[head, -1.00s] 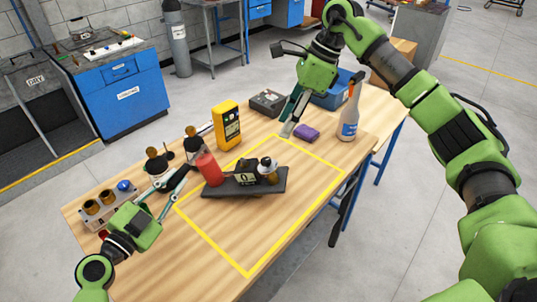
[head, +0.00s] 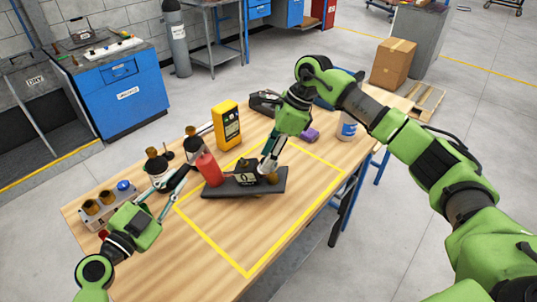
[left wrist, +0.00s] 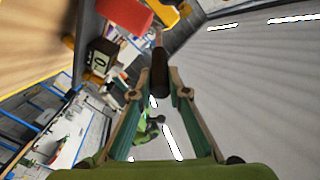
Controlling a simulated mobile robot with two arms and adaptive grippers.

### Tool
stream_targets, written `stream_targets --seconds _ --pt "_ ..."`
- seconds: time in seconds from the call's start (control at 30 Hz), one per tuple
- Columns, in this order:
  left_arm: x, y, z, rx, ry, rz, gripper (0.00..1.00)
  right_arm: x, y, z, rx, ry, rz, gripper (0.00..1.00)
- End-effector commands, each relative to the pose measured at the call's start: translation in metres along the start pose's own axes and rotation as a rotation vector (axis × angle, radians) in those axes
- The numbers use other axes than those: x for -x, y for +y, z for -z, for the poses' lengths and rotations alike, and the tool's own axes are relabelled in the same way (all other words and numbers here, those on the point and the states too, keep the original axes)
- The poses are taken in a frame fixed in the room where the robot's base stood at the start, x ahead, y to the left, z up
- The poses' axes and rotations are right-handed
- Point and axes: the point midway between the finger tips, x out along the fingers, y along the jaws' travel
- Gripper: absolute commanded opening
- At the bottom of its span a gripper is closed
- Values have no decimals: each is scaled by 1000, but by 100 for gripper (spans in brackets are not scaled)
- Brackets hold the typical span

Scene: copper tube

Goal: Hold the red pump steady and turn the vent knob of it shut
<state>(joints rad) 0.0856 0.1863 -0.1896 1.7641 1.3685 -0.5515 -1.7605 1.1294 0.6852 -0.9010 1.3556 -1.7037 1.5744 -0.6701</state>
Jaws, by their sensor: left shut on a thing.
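The red pump (head: 209,169) stands on a dark base plate (head: 220,191), with a small display box (head: 246,172) marked 0 beside its red cylinder. Its red body also shows in the left wrist view (left wrist: 126,12). My left gripper (head: 184,176) is at the left side of the pump. In the left wrist view its fingers close around a dark handle-like part (left wrist: 160,76) beside the red body. My right gripper (head: 268,168) reaches down over the brass knob (head: 272,179) at the right of the pump and partly covers it; its finger opening is unclear.
The front of the yellow-taped area is clear.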

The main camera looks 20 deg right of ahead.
Motion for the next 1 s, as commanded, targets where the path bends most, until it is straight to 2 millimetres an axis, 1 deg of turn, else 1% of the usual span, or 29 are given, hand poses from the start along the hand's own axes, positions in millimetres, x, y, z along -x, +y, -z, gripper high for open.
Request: stream_targets --seconds 0.1,0.13,0.17,0.2,0.27,0.67,0.87,1.0 --pt "0 0 0 0 -1 -1 0 0 0 0 0 0 0 38" --pt "0 0 0 0 -1 -1 0 0 0 0 0 0 0 33" --pt "0 0 0 0 -1 -1 0 0 0 0 0 0 0 25" --pt "0 0 0 0 -1 -1 0 0 0 0 0 0 0 14" --pt "0 0 0 0 -1 -1 0 0 0 0 0 0 0 0" --pt "0 0 0 0 -1 -1 0 0 0 0 -33 3 28 0" --pt "0 0 0 0 -1 -1 0 1 2 0 -115 4 101 0" --pt "0 0 0 0 0 -1 0 0 4 0 -203 3 176 0"
